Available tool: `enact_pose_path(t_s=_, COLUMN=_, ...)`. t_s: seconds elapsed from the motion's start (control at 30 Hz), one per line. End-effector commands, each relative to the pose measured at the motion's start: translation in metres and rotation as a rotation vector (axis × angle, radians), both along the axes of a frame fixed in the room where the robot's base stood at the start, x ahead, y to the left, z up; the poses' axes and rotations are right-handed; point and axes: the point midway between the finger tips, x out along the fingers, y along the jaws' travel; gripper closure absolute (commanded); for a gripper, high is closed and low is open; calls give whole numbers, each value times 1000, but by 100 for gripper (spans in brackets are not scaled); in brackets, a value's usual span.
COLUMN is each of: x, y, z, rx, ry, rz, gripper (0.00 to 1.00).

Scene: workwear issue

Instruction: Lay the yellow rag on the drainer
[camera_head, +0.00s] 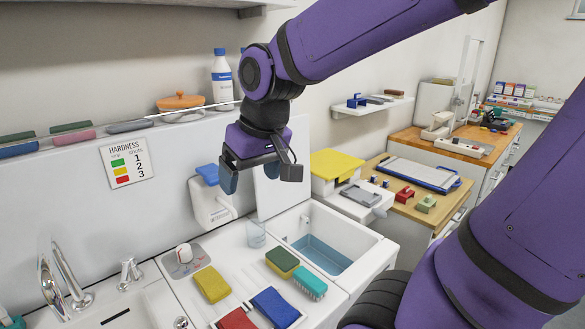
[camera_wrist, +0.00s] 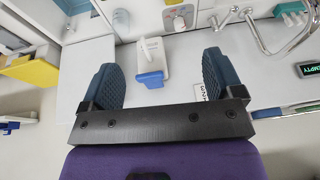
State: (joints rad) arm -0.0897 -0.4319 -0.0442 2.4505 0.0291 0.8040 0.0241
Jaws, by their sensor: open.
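The yellow rag (camera_head: 211,284) looks like a folded yellow pad. My gripper (camera_head: 260,174) is open and empty, raised above the back of the counter and apart from the rag. In the wrist view my open fingers (camera_wrist: 161,75) frame a white dispenser with a blue top (camera_wrist: 150,78). The rag is not clear there.
A green-and-yellow sponge (camera_head: 282,262), a teal brush (camera_head: 310,283) and a clear glass (camera_head: 256,235) stand near the water-filled basin (camera_head: 322,255). Taps (camera_head: 62,279) rise at the left. A yellow-lidded box (camera_head: 335,165) is at the right.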

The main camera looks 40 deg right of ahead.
Motion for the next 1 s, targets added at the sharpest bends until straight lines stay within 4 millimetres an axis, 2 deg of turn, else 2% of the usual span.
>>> enact_pose_path(t_s=0.03, x=-13, y=-3, z=9, rx=-3, ry=-28, rz=-3, gripper=14)
enact_pose_path(t_s=0.2, x=-51, y=-9, z=25, rx=-21, ry=-88, rz=-10, gripper=14)
enact_pose_path(t_s=0.4, x=-81, y=-13, z=34, rx=-42, ry=-134, rz=-16, gripper=14)
enact_pose_path(t_s=0.57, x=-89, y=-14, z=35, rx=-49, ry=-145, rz=-19, gripper=14)
enact_pose_path(t_s=1.0, x=-89, y=-14, z=35, rx=-49, ry=-145, rz=-19, gripper=14)
